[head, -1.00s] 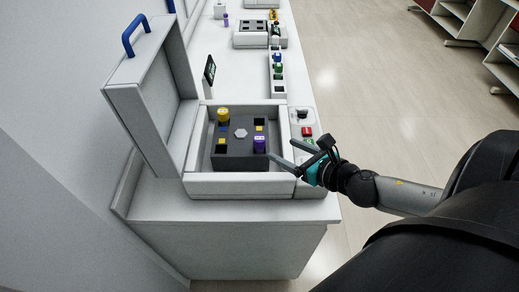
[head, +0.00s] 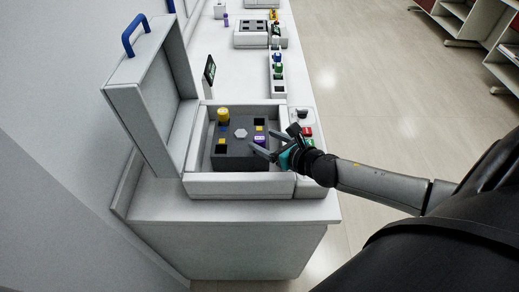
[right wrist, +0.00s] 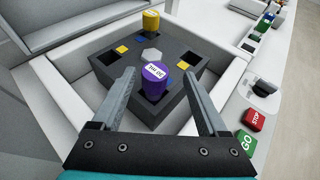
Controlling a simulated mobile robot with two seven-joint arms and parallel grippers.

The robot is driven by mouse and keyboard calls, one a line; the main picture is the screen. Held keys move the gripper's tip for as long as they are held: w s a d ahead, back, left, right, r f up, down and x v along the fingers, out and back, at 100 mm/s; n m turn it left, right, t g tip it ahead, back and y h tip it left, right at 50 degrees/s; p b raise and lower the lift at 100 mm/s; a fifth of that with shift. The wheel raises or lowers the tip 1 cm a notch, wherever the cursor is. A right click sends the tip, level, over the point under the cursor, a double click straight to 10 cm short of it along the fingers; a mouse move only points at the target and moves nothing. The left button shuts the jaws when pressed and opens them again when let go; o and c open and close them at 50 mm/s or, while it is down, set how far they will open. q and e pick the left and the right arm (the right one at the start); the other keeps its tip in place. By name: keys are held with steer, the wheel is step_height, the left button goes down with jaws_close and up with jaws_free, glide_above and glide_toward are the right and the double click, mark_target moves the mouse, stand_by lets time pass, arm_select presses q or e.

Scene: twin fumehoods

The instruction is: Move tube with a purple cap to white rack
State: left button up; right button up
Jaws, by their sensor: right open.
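The tube with a purple cap (head: 259,141) stands in a slot of the dark grey rotor block (head: 226,162) inside an open white machine. In the right wrist view its labelled purple cap (right wrist: 154,80) shows between the fingers. My right gripper (head: 262,142) is open around the cap's sides, with gaps on both sides in the wrist view (right wrist: 160,92). The white rack (head: 279,88) stands on the bench behind the machine and holds tubes with blue and green caps. My left gripper is not in view.
The machine's lid (head: 150,90) stands open at the left. A yellow-capped tube (head: 223,115) sits in the rotor's far corner. Red STOP (right wrist: 254,120) and green GO (right wrist: 245,142) buttons are at the right. A small dark screen (head: 209,75) stands behind. Another machine (head: 250,42) is farther back.

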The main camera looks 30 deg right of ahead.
mark_target(256, 137)
steer(key=shift+a+r+x, duration=0.1)
steer(key=shift+a+x, duration=0.1)
steer(key=shift+x, duration=1.1)
steer(key=shift+a+r+x, duration=0.15)
steer(key=shift+x, duration=1.1)
steer(key=shift+c, duration=0.2)
jaws_close()
